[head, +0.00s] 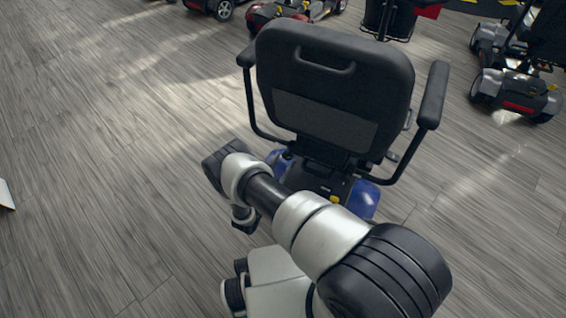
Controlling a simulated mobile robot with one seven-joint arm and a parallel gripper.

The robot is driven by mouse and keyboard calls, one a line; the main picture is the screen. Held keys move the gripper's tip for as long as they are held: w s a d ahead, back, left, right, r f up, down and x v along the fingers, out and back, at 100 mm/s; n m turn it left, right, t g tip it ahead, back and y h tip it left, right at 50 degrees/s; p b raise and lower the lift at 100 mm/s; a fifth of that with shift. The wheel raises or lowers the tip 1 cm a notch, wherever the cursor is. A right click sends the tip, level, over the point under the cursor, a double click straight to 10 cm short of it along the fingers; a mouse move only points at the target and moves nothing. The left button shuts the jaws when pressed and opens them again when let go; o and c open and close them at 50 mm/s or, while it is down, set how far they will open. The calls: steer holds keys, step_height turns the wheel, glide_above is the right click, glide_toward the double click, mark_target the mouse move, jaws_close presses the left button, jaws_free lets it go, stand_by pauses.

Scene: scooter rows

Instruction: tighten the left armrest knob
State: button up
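A mobility scooter stands in front of me, seen from behind, with a black seat back (335,85). Its left armrest has a black pad (246,56) and a thin black bar (252,110) that runs down and curves in under the seat back. The right armrest (433,95) is on the other side. I cannot make out the left armrest knob; it is hidden or too small to tell. My arm crosses the lower middle, in front of the scooter's lower rear. I cannot make out my gripper or its fingers in this view.
The blue rear body (362,197) of the scooter shows beside my arm. Other scooters stand behind: a red one (275,14) at the top and a dark one (516,92) at the right.

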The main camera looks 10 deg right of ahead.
steer(key=c, duration=0.7)
steer(key=shift+m, duration=0.3)
steer(key=m, duration=0.5)
steer(key=shift+w+a, duration=0.1)
steer(key=m, duration=0.5)
steer(key=shift+r+m, duration=0.1)
steer(key=shift+m, duration=0.2)
steer(key=m+p, duration=0.1)
steer(key=m, duration=0.5)
steer(key=shift+r, duration=0.1)
steer(key=m+p, duration=0.2)
steer(key=m, duration=0.4)
steer(key=shift+m, duration=0.4)
